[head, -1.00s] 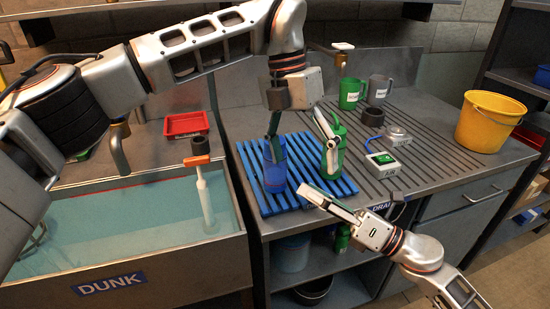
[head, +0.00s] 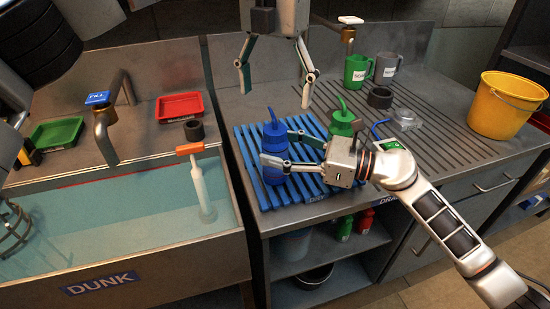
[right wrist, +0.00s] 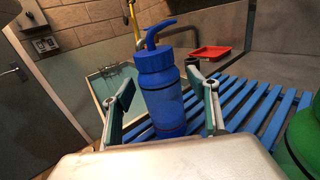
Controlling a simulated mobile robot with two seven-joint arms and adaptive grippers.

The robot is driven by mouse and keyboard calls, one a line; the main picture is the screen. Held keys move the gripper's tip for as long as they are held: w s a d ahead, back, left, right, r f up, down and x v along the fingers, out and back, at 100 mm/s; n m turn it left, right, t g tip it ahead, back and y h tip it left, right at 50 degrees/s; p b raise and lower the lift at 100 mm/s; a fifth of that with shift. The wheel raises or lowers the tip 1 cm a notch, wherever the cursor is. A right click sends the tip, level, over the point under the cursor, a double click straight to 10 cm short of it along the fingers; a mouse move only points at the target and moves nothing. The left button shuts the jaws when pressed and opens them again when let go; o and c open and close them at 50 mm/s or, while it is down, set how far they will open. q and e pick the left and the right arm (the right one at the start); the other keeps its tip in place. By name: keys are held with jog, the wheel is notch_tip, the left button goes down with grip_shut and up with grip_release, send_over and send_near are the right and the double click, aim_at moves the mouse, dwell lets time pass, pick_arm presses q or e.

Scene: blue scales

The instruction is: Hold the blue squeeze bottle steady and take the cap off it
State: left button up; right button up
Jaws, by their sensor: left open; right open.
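The blue squeeze bottle (head: 273,177) stands upright on the blue slatted rack (head: 308,188). Its blue cap (head: 275,129) with a bent spout sits on top. My right gripper (head: 277,150) is open, with its fingers on either side of the bottle body below the cap. In the right wrist view the bottle (right wrist: 166,108) and cap (right wrist: 155,60) stand between the two spread fingers, with gaps visible. My left gripper (head: 273,78) is open and empty, raised above and behind the bottle, its fingers pointing down.
A green squeeze bottle (head: 342,123) stands to the right on the rack, close to my right gripper. The water-filled sink (head: 110,215) is left. Green and grey mugs (head: 356,70), a dark ring (head: 380,97) and a yellow bucket (head: 506,105) stand behind and to the right.

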aim_at(275, 121)
jog(key=shift+w+a, duration=0.15)
jog(key=shift+a, duration=0.3)
grip_shut()
pick_arm(q)
jog(key=m, duration=1.6)
jog(key=shift+m, duration=0.3)
jog(key=m, duration=0.5)
jog(key=shift+m, duration=0.3)
jog(key=shift+f, duration=3.95)
